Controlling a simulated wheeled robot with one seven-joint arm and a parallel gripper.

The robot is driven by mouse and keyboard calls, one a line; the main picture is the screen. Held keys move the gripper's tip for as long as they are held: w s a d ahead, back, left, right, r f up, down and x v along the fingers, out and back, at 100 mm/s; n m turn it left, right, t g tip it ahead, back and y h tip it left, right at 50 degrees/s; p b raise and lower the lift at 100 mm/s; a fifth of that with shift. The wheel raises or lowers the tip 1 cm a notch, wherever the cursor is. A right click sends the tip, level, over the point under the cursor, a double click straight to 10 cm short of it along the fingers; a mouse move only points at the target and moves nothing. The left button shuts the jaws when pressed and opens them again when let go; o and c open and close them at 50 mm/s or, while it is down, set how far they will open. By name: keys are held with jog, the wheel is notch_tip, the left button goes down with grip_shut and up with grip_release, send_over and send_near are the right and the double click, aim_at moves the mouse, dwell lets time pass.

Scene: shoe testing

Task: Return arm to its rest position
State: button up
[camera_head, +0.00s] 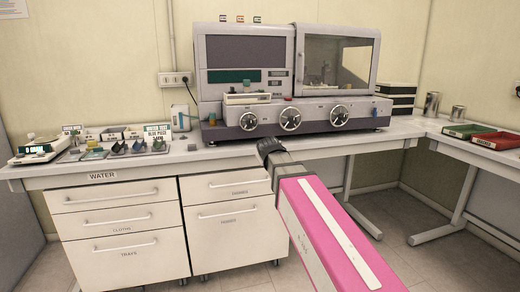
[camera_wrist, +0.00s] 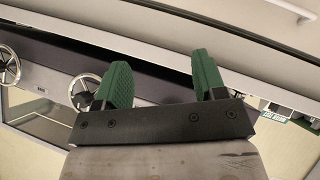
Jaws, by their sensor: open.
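My arm (camera_head: 325,235), with pink and white panels, reaches up from the lower right in the head view. Its dark far part (camera_head: 268,147) is at the front edge of the bench, below the machine. The gripper fingers cannot be made out in the head view. In the wrist view, my gripper (camera_wrist: 162,75) shows two green ribbed fingers set wide apart with nothing between them. They are in front of the bench and machine front, which appear tilted. I cannot tell whether the fingers touch anything.
The testing machine (camera_head: 290,75) with three handwheels stands on the bench (camera_head: 170,158). Small trays (camera_head: 110,133) and a scale (camera_head: 40,150) are at left. Drawers (camera_head: 120,230) are below. Red (camera_head: 498,140) and green (camera_head: 467,130) trays lie on the right bench. Open floor lies at right.

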jog(key=s+d+f+m+g, duration=0.2)
jog(key=s+d+f, duration=0.3)
jog(key=f, duration=0.6)
jog(key=s+d+f+m+g, duration=0.2)
jog(key=s+d+f+g, duration=0.3)
jog(key=s+f, duration=0.4)
jog(key=s+d+f+m+g, duration=0.1)
jog(key=s+d+f+g, duration=0.2)
jog(key=f, duration=1)
jog(key=s+d, duration=0.2)
jog(key=s, duration=0.3)
jog(key=shift+d+m+g+y, duration=0.25)
jog(key=shift+m+g+y, duration=0.05)
jog(key=shift+m, duration=0.1)
jog(key=shift+s, duration=0.1)
